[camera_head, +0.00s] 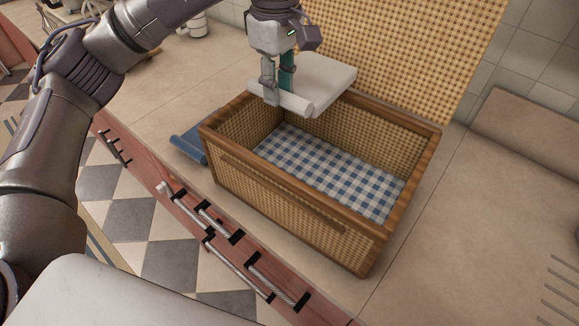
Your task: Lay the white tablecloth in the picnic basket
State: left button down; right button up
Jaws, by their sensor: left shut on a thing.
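The white tablecloth (325,80) is a folded pad with a rolled front edge. My left gripper (277,94) is shut on it and holds it over the back left part of the picnic basket. The picnic basket (290,197) is wicker with a brown wooden rim and stands open on the counter. A blue and white checked cloth (325,170) covers its floor. The tablecloth hides part of the basket's back rim; I cannot tell whether it touches the rim. My right gripper is not in view.
A raised wicker panel (400,45) stands behind the basket. A blue rolled cloth (190,142) lies at the basket's left side. A white object (195,24) stands at the back left. The counter to the right (480,200) is mostly clear.

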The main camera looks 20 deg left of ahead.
pick_arm(q)
jog(key=f, duration=0.6)
jog(key=f+p, duration=0.1)
jog(key=f, duration=0.5)
jog(key=f+p, duration=0.1)
jog(key=f, duration=0.5)
jog(key=shift+w+f, duration=0.1)
jog(key=shift+w, duration=0.15)
notch_tip(320, 180, down, 4)
jog(key=shift+r+p, duration=0.1)
jog(key=shift+p, duration=0.5)
jog(key=c, duration=0.9)
grip_release()
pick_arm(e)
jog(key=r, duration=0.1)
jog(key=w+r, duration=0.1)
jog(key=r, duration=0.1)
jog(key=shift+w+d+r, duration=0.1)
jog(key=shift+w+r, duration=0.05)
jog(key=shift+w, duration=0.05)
